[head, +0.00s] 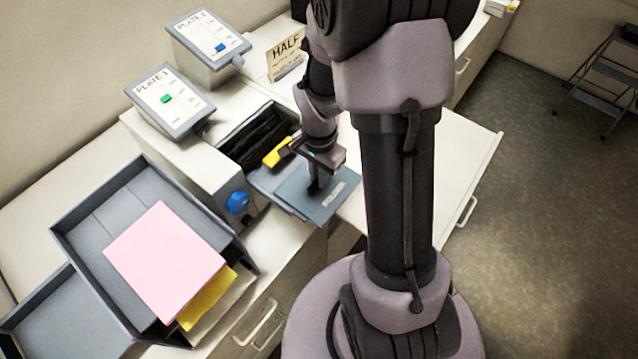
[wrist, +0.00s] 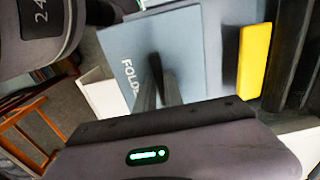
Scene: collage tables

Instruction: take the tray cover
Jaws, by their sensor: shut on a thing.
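The tray cover (head: 335,195) appears to be the flat blue-grey panel at the front of the desktop machine, right of its blue knob. In the wrist view the panel (wrist: 195,40) carries white lettering starting "FOLD"; the rest is hidden by my fingers. My gripper (head: 314,186) is over the panel, pointing down. In the wrist view its dark fingers (wrist: 158,75) are closed together at the panel, shut on it or on a small part of it. The exact grip point is hidden.
The machine (head: 205,165) has a dark open slot, a yellow bar (head: 278,152) and a blue knob (head: 237,202). Two plate displays (head: 170,100) (head: 208,40) and a HALF sign (head: 287,58) stand behind. A grey paper tray (head: 90,215) with pink sheets (head: 165,262) lies left.

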